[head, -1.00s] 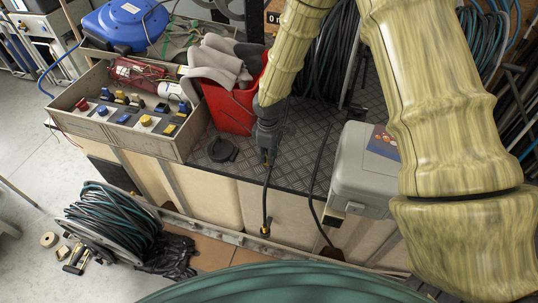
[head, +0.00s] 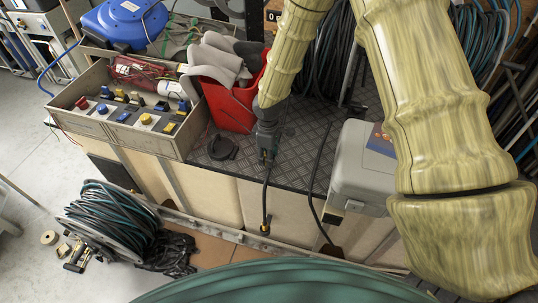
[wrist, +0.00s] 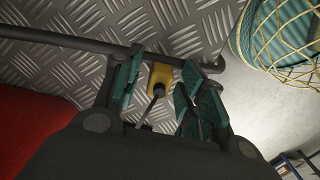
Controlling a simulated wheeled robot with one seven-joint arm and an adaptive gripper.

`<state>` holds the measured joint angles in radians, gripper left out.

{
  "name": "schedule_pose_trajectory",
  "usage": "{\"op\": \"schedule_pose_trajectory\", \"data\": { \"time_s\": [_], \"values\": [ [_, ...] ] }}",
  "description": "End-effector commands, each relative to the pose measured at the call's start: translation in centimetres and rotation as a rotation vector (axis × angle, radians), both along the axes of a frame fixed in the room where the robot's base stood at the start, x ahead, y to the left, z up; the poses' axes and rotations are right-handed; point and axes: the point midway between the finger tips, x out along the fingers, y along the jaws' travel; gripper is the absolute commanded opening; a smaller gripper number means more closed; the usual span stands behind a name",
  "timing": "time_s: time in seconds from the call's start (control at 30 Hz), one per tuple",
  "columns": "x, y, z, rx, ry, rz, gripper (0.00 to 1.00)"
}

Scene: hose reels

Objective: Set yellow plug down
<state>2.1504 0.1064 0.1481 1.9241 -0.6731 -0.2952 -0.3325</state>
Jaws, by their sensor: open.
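The yellow plug (wrist: 161,77) shows in the wrist view between the two teal-padded fingers of my gripper (wrist: 157,92), with a dark cable running from it toward the palm. The fingers are apart, with a gap visible on the left of the plug. In the head view my gripper (head: 267,158) points down over the front edge of the tread-plate top (head: 285,172). The plug is too small there to make out clearly. I cannot tell whether it rests on the plate.
A red bucket (head: 226,106) with grey cloths stands left of my gripper. A grey case (head: 360,172) stands to the right. A black round lid (head: 222,148) lies on the plate. A hose reel (head: 112,220) stands lower left.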

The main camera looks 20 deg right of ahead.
Motion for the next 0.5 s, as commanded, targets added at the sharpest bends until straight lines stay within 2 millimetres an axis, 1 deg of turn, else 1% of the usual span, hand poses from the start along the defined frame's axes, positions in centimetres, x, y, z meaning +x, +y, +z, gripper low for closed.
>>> {"op": "schedule_pose_trajectory", "data": {
  "time_s": [0.17,0.27,0.5],
  "values": [
    [0.1,0.0,1.2,0.001,-0.003,-0.001,0.41],
    [0.1,0.0,2.3,0.001,-0.003,0.0,0.41],
    [0.1,0.0,5.8,0.001,-0.003,-0.001,0.41]
  ]
}}
